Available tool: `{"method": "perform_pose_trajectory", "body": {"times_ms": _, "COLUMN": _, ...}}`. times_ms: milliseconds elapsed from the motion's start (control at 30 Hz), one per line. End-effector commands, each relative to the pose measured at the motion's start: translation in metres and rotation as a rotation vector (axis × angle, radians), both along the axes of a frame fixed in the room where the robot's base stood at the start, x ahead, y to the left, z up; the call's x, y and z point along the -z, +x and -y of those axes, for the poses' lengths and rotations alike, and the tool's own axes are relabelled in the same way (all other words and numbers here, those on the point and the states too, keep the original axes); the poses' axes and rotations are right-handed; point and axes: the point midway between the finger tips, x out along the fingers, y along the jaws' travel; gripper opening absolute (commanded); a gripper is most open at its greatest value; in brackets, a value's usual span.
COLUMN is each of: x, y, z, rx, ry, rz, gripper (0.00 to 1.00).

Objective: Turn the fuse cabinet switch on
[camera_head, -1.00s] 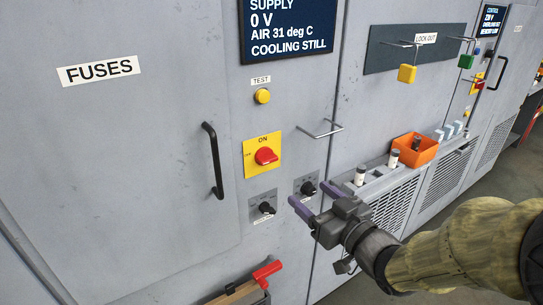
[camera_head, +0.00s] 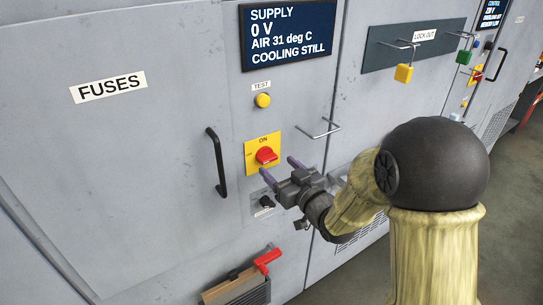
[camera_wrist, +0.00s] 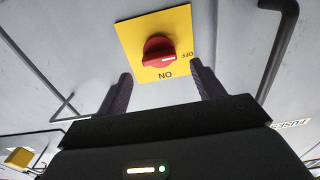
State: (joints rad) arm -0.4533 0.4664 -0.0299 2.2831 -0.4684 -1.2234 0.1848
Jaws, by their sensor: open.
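The red rotary switch (camera_head: 266,155) sits on a yellow plate (camera_head: 251,168) marked ON and OFF, on the grey fuse cabinet door below the TEST button. My gripper (camera_head: 279,167) is open just in front of the plate, a little below and right of the knob. In the wrist view the red knob (camera_wrist: 158,50) shows beyond and between the two dark fingertips (camera_wrist: 160,82), apart from both. That view is upside down. The knob's grip looks to lie roughly toward the OFF mark. Nothing is held.
A black door handle (camera_head: 217,163) stands out left of the switch, and a bare metal bar (camera_head: 318,128) to its right. A small black knob (camera_head: 265,201) is just below. A red-handled tool (camera_head: 266,260) hangs lower. The supply display (camera_head: 289,35) reads 0 V.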

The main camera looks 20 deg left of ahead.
Motion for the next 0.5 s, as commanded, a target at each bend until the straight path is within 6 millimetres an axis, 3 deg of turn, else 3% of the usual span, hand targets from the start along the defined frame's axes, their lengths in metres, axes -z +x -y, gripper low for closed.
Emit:
{"method": "perform_pose_trajectory", "body": {"times_ms": 200, "x": -0.001, "y": 0.022, "z": -0.026, "rx": -0.001, "ry": 0.000, "rz": -0.001, "gripper": 0.67}}
{"method": "perform_pose_trajectory", "body": {"times_ms": 500, "x": 0.000, "y": 0.029, "z": -0.033, "rx": 0.001, "ry": 0.000, "rz": -0.001, "gripper": 0.67}}
